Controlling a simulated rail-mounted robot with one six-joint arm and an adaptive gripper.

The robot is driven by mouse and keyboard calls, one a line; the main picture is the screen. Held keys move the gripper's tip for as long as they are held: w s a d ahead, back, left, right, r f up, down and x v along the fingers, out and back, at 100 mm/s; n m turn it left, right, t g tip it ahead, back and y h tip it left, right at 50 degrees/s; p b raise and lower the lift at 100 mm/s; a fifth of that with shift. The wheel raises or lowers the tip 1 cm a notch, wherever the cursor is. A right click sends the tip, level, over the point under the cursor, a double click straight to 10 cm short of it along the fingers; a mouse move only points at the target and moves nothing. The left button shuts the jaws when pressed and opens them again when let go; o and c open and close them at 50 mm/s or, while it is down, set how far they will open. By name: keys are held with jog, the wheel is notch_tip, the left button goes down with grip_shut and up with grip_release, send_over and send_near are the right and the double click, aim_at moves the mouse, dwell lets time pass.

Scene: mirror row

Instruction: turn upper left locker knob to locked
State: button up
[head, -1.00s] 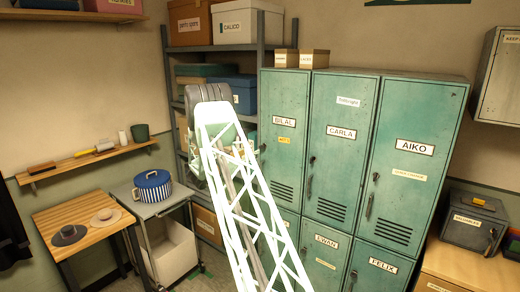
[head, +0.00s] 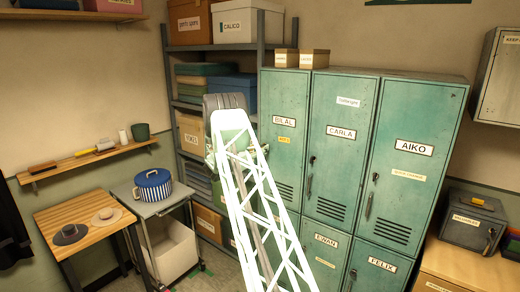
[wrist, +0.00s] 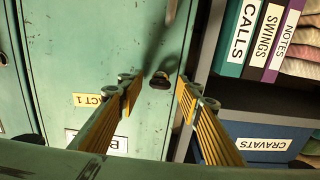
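In the head view, my arm hides the knob and most of the gripper.
A dark shelf unit with boxes (head: 233,90) is at the left of the lockers. In the wrist view, binders (wrist: 238,38) and a blue CRAVATS box (wrist: 262,140) sit close right.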

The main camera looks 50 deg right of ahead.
jog(key=shift+c, duration=0.3)
jog(key=c, duration=0.8)
jog(key=shift+f+m+b, duration=0.1)
jog(key=shift+m+b, duration=0.6)
jog(key=shift+b, duration=0.65)
jog(key=shift+m+b, duration=8.2)
jog(key=shift+b, duration=3)
